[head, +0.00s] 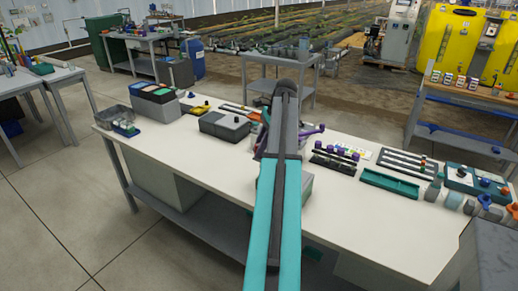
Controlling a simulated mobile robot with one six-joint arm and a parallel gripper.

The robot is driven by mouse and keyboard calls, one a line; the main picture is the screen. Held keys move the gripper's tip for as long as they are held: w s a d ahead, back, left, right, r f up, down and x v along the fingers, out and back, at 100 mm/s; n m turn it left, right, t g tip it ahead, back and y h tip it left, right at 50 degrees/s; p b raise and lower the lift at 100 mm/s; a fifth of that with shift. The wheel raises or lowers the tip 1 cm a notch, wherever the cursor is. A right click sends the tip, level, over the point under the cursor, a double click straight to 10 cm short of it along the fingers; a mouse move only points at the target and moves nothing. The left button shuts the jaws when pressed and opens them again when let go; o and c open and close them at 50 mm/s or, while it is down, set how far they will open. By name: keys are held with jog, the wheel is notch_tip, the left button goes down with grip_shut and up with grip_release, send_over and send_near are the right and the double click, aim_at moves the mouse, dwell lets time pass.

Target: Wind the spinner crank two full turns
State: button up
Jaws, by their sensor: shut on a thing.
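My arm reaches from the bottom edge over the bench and covers the work spot. My gripper is hidden behind the arm; neither fingertips nor jaws show. A purple handle-like part (311,131), perhaps of the spinner crank, sticks out just right of my arm. A sliver of something dark shows left of my arm at the same height; I cannot tell what it is. The rest of the spinner and the crank's angle are hidden.
The white bench (195,150) carries a grey box (225,125) left of my arm. To the right stand a dark rack with purple knobs (335,160), a green tray (390,184) and several bottles. A grey cart (262,62) stands behind. The bench's front left is clear.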

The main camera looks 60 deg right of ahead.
jog(key=shift+d, duration=0.1)
jog(key=shift+s+d+p, duration=0.2)
jog(key=shift+d+p, duration=0.1)
jog(key=shift+d, duration=0.2)
jog(key=shift+s+d+p, duration=0.15)
jog(key=shift+d+p, duration=0.1)
jog(key=shift+d, duration=0.2)
jog(key=shift+s, duration=0.1)
jog(key=shift+s+d+p, duration=0.45)
jog(key=shift+s+d, duration=0.2)
jog(key=shift+s+f, duration=0.1)
jog(key=shift+s, duration=0.1)
jog(key=shift+o, duration=0.3)
